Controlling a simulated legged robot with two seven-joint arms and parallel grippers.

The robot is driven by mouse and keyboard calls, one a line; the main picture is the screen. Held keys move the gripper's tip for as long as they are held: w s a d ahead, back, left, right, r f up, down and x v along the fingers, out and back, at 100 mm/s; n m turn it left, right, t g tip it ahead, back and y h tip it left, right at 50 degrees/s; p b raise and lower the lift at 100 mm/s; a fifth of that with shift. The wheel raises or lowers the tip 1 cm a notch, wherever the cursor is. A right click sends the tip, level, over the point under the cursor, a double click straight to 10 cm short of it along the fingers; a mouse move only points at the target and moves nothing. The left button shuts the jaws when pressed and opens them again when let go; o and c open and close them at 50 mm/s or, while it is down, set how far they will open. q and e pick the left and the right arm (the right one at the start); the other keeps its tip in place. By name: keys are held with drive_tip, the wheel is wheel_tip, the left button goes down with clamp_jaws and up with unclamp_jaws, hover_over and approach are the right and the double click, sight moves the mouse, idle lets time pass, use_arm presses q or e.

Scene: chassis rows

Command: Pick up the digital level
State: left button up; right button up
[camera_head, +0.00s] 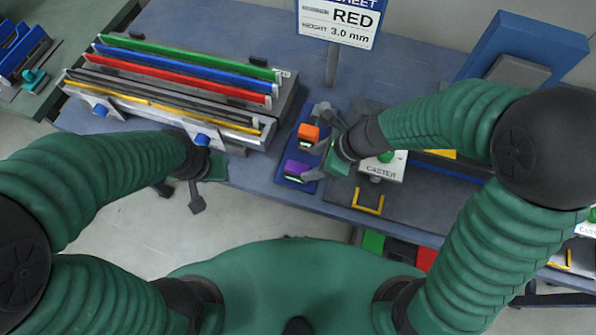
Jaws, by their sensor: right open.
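Two small box-shaped devices, one orange (308,133) and one purple (297,171), sit on a narrow blue tray (283,184) at the middle of the table. Each seems to have a small light display; I cannot tell for certain which is the digital level. My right gripper (314,143) is open just right of them, one finger near the orange device and the other near the purple one. It looks empty, and contact is unclear. My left gripper (181,195) hangs at the table's front edge, away from both devices; its jaw state is unclear.
A rack with green, blue, red and yellow strips (180,68) fills the table's left. A sign reading RED (339,18) stands behind. A white block marked CASTER (383,168) and a yellow bracket (368,202) lie right. A blue upright piece (525,48) stands far right.

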sight(296, 168)
drive_tip(key=x, duration=0.2)
drive_tip(key=b+x, duration=0.1)
drive_tip(key=x, duration=0.1)
drive_tip(key=shift+w+d+f, duration=0.1)
drive_tip(key=shift+w+f, duration=0.05)
drive_tip(key=shift+w, duration=0.1)
drive_tip(key=a+f+b, duration=0.2)
drive_tip(key=a+f, duration=0.2)
drive_tip(key=shift+a, duration=0.15)
drive_tip(key=shift+w+a+f, duration=0.1)
drive_tip(key=shift+w+f, duration=0.1)
drive_tip(key=shift+w, duration=0.1)
drive_tip(key=shift+d, duration=0.4)
drive_tip(key=shift+c, duration=0.5)
drive_tip(key=c, duration=0.5)
use_arm(q)
drive_tip(key=x, duration=0.4)
drive_tip(key=shift+s+a, duration=0.25)
drive_tip(key=shift+a, duration=0.05)
use_arm(e)
drive_tip(key=shift+a, duration=0.2)
clamp_jaws()
